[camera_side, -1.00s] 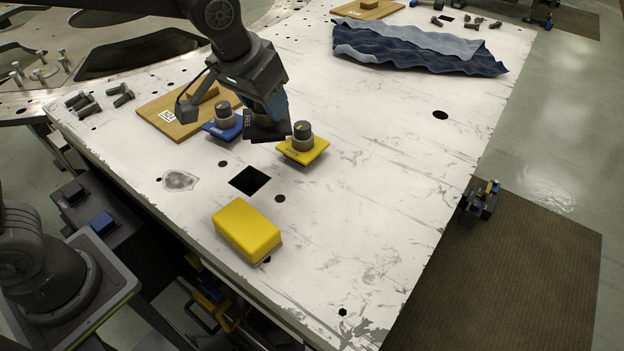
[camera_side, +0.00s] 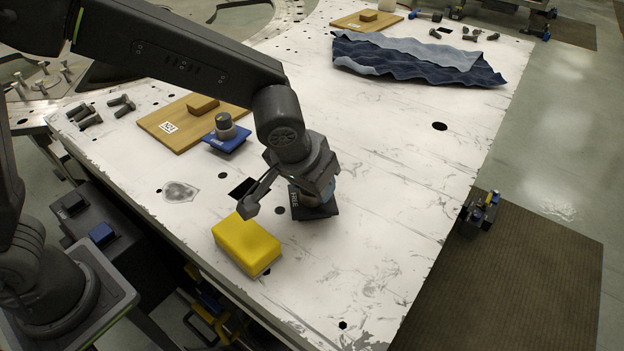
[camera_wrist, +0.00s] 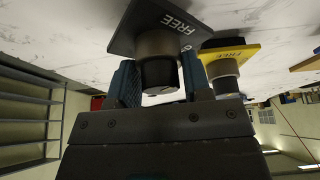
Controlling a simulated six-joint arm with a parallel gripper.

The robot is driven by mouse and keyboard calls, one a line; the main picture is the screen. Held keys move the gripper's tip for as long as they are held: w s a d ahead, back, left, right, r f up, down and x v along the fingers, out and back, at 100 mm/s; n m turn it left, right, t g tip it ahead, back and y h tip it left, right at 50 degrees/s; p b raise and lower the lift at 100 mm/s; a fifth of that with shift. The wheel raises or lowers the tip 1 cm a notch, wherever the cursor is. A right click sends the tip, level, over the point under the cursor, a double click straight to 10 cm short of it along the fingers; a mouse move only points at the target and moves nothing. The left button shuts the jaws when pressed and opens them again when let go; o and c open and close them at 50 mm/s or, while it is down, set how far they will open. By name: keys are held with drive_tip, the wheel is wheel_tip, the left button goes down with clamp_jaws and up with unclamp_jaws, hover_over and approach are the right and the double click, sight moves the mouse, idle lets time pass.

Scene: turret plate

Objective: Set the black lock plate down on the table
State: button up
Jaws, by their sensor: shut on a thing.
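The black lock plate (camera_side: 315,209) is in my gripper, right of the yellow block, over or on the white table (camera_side: 380,200). I cannot tell whether its underside touches the table. In the wrist view the plate (camera_wrist: 150,28) shows the word FREE and a grey round knob (camera_wrist: 160,62). My gripper (camera_side: 312,192) is shut on this knob, with a blue finger on each side. The knob is hidden in the side view. A yellow plate (camera_wrist: 240,50) with its own knob shows beyond in the wrist view; my arm hides it in the side view.
A yellow block (camera_side: 246,243) lies close left of my gripper. A blue plate (camera_side: 228,143) with a knob stands by a wooden board (camera_side: 165,130). A square black hole (camera_side: 240,187) opens behind the block. Crumpled blue cloth (camera_side: 415,62) lies far back.

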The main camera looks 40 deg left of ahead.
drive_tip(key=o, duration=1.1)
drive_tip(key=shift+f, duration=0.1)
drive_tip(key=v, duration=1.2)
drive_tip(key=s+a, duration=0.6)
drive_tip(key=a, duration=0.3)
drive_tip(key=s+a+t, duration=0.1)
drive_tip(key=s+a, duration=0.6)
drive_tip(key=a, duration=0.2)
drive_tip(key=shift+a+f, duration=0.35)
drive_tip(key=shift+s, duration=0.1)
